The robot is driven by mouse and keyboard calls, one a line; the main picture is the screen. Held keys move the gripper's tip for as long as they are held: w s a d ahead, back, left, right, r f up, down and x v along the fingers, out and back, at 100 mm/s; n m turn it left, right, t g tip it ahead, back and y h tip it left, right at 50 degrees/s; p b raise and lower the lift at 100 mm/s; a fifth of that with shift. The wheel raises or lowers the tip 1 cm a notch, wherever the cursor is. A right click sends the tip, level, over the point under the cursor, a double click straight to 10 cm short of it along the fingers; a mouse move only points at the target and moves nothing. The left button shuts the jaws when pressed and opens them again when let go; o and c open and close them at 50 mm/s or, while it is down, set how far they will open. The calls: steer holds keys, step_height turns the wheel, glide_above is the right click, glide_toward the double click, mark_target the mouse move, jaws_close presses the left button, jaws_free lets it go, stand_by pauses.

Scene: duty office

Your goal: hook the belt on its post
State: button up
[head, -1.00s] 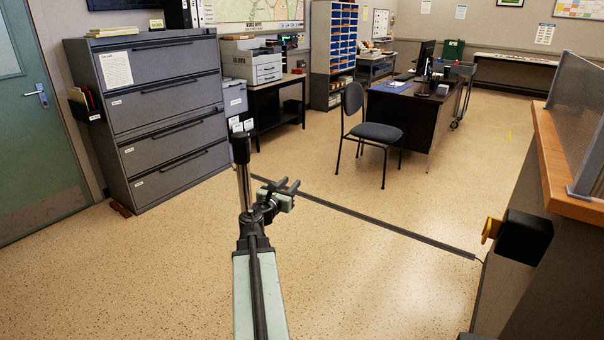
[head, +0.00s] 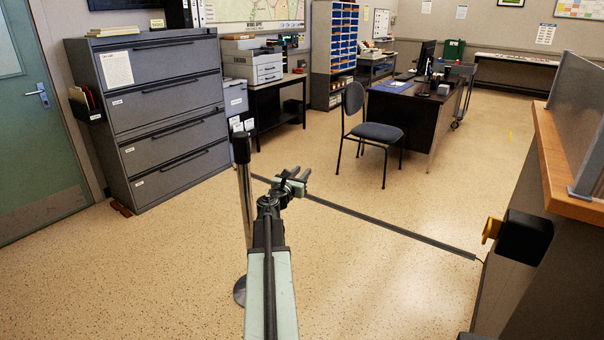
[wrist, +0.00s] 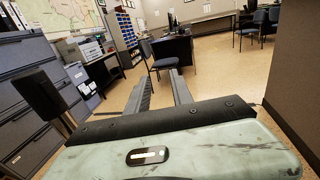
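The post (head: 244,195) is a chrome pole with a black head, standing upright on a dark round floor base, partly behind my arm. Its black head shows at the left of the wrist view (wrist: 40,96). The belt's yellow end piece (head: 491,230) sticks out of a black box (head: 524,238) on the counter side at the right; no strap is seen drawn out. The belt is not in the wrist view. My gripper (head: 297,178) is just right of the post, apart from it, and far left of the belt. Its two fingers stand apart with nothing between them (wrist: 160,90).
A dark strip (head: 380,222) lies across the floor from near the post to the counter (head: 560,160). A chair (head: 372,130) and desk (head: 415,115) stand beyond it. Filing cabinets (head: 165,120) stand at the left. The floor between post and counter is otherwise clear.

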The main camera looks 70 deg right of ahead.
jaws_close()
stand_by(1.1)
steer(key=shift+c, duration=1.8)
jaws_free()
steer(key=o, duration=0.6)
steer(key=a, duration=0.7)
steer(key=shift+w+a, duration=0.25)
steer(key=shift+a, duration=0.15)
